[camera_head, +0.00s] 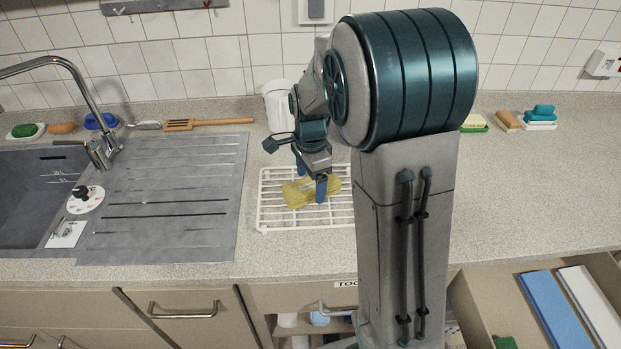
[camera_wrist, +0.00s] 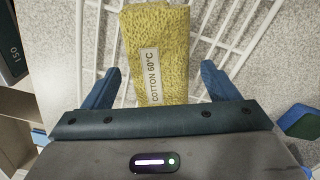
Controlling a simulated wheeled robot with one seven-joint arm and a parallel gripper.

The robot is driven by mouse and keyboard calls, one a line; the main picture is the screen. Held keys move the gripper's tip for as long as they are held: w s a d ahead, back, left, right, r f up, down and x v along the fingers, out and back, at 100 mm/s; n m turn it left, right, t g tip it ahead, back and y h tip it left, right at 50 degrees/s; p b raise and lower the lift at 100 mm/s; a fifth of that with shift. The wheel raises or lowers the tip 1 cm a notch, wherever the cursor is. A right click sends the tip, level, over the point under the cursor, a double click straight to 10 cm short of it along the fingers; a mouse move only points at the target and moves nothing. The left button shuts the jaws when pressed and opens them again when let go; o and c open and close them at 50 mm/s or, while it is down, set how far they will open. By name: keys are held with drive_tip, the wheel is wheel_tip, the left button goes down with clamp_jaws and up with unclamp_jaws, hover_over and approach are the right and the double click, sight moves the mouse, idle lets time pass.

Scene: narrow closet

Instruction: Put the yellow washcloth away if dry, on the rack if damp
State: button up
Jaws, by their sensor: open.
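The yellow washcloth (camera_head: 304,192) lies folded on the white wire rack (camera_head: 262,212) on the counter. In the wrist view the washcloth (camera_wrist: 157,50) shows a label reading "COTTON 60°C". My gripper (camera_head: 310,180) is at the rack, with its blue fingers on either side of the washcloth. In the wrist view my gripper (camera_wrist: 160,85) is open, with a gap between each finger and the cloth. I cannot tell from these views whether the cloth is damp or dry.
An open drawer (camera_head: 490,310) at the lower right holds blue and white folded items (camera_head: 553,308). The sink (camera_head: 35,195) and grey drainboard (camera_head: 170,200) are left of the rack. A white container (camera_head: 278,105) stands behind the rack.

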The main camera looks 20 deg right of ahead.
sight(311, 183)
wheel_tip(311, 183, up, 11)
drive_tip(key=s+f+n+t, duration=0.2)
drive_tip(key=s+n+t, duration=0.1)
drive_tip(key=s+n, duration=1.2)
drive_tip(key=shift+s+f+n, duration=0.35)
drive_tip(key=shift+s+n, duration=0.05)
drive_tip(key=shift+s, duration=2.15)
drive_tip(key=shift+a, duration=0.1)
